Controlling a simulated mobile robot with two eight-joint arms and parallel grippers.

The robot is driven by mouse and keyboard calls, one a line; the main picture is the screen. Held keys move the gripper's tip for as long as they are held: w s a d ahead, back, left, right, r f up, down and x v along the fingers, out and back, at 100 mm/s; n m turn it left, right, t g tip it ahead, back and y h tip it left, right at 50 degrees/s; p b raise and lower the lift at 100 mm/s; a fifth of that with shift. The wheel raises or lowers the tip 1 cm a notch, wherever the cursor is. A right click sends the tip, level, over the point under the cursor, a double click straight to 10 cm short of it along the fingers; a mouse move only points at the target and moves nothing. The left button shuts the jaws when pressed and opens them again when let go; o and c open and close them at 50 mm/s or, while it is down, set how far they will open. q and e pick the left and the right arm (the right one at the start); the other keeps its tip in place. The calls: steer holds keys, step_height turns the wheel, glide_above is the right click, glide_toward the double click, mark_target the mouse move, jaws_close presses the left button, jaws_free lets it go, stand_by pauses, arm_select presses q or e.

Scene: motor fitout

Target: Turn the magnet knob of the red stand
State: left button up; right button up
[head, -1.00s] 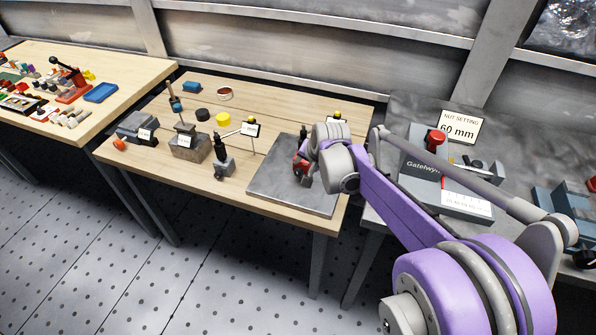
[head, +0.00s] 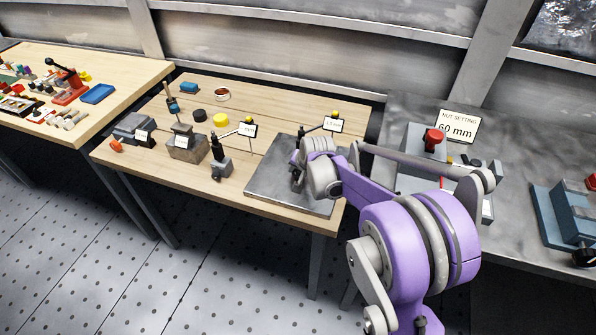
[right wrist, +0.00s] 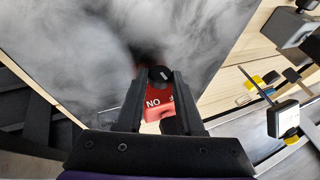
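The red stand is mostly hidden behind my right gripper in the head view, on the grey metal plate (head: 262,190). Its post and arm, with a small labelled indicator (head: 333,124), show above my wrist. In the right wrist view, the red base (right wrist: 157,107) with "NO" lettering and its round black knob (right wrist: 160,74) lie between the fingers. My right gripper (right wrist: 160,82) is open, with one finger on each side of the knob. Whether the fingers touch it is unclear. My left gripper is not in view.
Left of the plate, a dark stand (head: 221,165) carries another indicator (head: 247,129). Grey blocks (head: 186,144), yellow and black discs stand farther left. A grey bench with a "60 mm" sign (head: 457,127) is at the right. The plate's front left is clear.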

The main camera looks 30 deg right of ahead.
jaws_close()
steer(key=g, duration=0.1)
steer(key=h, duration=0.1)
steer(key=g+h, duration=0.1)
steer(key=shift+w+a+r+n+g, duration=0.1)
steer(key=shift+w+a+n+g, duration=0.2)
steer(key=shift+n, duration=0.1)
steer(key=shift+w+n+g+h+b, duration=0.15)
steer(key=shift+n+g+h+b, duration=0.15)
steer(key=shift+g+h, duration=0.65)
steer(key=shift+o, duration=2.1)
jaws_free()
